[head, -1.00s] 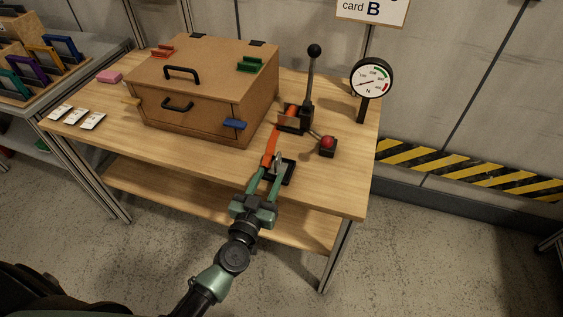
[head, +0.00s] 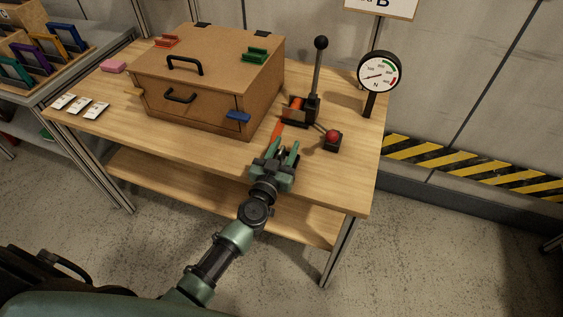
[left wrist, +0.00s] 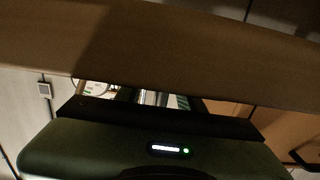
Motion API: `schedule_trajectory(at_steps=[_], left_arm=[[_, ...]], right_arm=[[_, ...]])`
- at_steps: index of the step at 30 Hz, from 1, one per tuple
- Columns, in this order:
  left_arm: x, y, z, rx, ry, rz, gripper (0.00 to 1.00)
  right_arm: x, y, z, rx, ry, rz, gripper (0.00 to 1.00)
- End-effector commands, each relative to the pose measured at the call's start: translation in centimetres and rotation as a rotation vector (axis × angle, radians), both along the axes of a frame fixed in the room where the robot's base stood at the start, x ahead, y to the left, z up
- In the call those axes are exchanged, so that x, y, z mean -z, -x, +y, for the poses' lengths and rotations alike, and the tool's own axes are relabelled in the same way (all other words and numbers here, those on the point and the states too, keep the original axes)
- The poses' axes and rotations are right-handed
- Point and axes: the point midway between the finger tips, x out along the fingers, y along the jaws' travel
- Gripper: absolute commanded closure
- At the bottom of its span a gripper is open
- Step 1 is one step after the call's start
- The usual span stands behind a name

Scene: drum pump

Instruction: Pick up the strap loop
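An orange strap (head: 277,131) runs from a black ratchet-like device with a tall lever (head: 314,90) toward the table's front edge. Its near end, where a loop could be, is hidden by my left gripper. My left gripper (head: 281,150) is over the front edge of the table, at the near end of the strap. Its two green fingers look spread apart, with no clear sign of the strap being clamped. In the left wrist view a wide brown surface covers the upper part and the fingertips are not clear. My right gripper is not in view.
A wooden box (head: 205,85) with black handles stands left of the strap. A red button (head: 333,137) is close to the right of the gripper, and a round dial gauge (head: 379,73) stands behind it. White cards (head: 81,106) lie at the left.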

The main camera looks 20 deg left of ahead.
Motion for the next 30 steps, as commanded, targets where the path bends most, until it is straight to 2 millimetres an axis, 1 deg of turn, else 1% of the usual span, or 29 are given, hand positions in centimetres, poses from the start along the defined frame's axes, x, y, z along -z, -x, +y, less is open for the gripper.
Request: schedule_trajectory(at_steps=[2, 5, 6, 7, 30], left_arm=[[0.00, 0.03, 0.00, 0.000, 0.000, 0.000, 0.62], [0.00, 0.04, 0.00, 0.000, 0.000, 0.000, 0.87], [0.00, 0.04, 0.00, 0.000, 0.000, 0.000, 0.98], [0.00, 0.04, 0.01, 0.000, 0.000, 0.000, 1.00], [0.04, 0.07, 0.03, 0.000, 0.000, 0.001, 1.00]], right_arm=[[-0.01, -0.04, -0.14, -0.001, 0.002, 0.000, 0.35], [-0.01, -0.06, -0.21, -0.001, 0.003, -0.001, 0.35], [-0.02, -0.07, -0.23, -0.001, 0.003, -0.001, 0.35], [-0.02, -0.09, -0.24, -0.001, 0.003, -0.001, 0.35], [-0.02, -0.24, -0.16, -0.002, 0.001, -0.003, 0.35]])
